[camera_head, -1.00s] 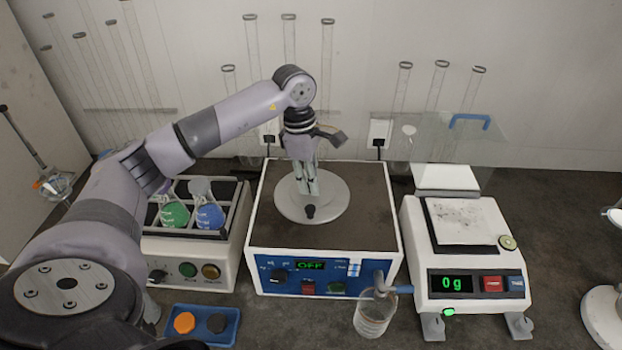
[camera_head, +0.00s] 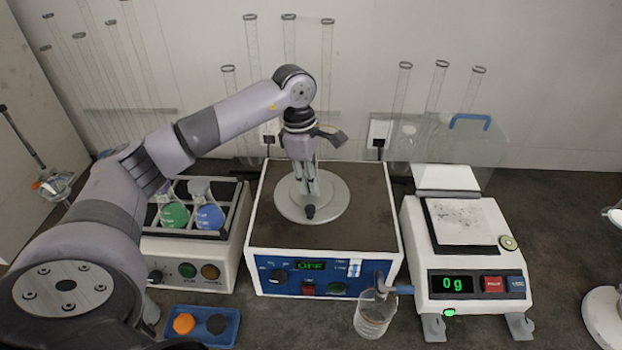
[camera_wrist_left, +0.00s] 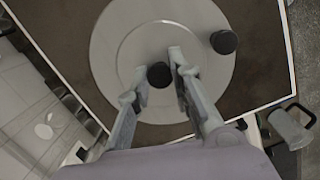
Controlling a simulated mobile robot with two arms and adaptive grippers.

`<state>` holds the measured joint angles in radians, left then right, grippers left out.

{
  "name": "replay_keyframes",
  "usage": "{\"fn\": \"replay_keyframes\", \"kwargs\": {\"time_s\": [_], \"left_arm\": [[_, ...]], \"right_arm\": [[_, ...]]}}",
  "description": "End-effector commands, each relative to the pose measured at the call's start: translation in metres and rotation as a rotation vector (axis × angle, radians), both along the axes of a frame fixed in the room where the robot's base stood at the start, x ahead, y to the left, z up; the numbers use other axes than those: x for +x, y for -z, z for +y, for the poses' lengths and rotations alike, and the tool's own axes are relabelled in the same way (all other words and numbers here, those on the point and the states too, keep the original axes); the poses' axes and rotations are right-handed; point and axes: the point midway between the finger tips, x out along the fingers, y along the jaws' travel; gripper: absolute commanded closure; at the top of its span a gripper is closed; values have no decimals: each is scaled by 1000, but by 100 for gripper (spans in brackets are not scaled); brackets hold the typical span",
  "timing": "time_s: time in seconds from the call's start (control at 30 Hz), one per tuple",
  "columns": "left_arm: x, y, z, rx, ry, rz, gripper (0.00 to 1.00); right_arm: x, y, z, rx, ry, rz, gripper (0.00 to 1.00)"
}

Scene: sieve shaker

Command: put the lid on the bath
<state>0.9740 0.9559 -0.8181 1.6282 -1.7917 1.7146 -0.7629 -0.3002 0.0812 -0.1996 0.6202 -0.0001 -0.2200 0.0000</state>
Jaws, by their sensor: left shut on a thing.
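The bath is a white box with a dark top (camera_head: 368,230) and a blue front panel reading OFF, in the middle of the head view. The lid (camera_head: 335,203) is a round grey disc that looks flat on this top, at about its middle. It also shows in the wrist view (camera_wrist_left: 120,48). One black knob stands near its edge, and another is between my fingers. My left gripper (camera_head: 307,190) points down and is shut on the lid, at the knob in its middle. The fingers partly hide the lid in the head view. My right gripper is not in view.
A shaker with flasks (camera_head: 175,215) stands left, with a blue tray (camera_head: 231,330) in front. A glass beaker (camera_head: 373,318) is at the bath's front right corner, below a spout. A balance (camera_head: 465,262) reading 0 g stands close on the right.

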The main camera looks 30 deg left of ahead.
Motion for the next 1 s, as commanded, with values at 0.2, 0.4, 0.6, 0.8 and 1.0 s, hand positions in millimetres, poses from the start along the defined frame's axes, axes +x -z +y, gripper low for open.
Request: {"fn": "replay_keyframes", "kwargs": {"time_s": [0.2,0.4,0.6,0.8,1.0], "left_arm": [[0,0,0,0,0,0,74],[0,0,0,0,0,0,61],[0,0,0,0,0,0,57],[0,-1,0,0,0,0,57],[0,-11,0,0,0,-1,57]], "right_arm": [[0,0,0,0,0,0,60],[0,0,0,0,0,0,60],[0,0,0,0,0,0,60],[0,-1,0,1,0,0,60],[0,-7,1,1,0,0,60]]}}
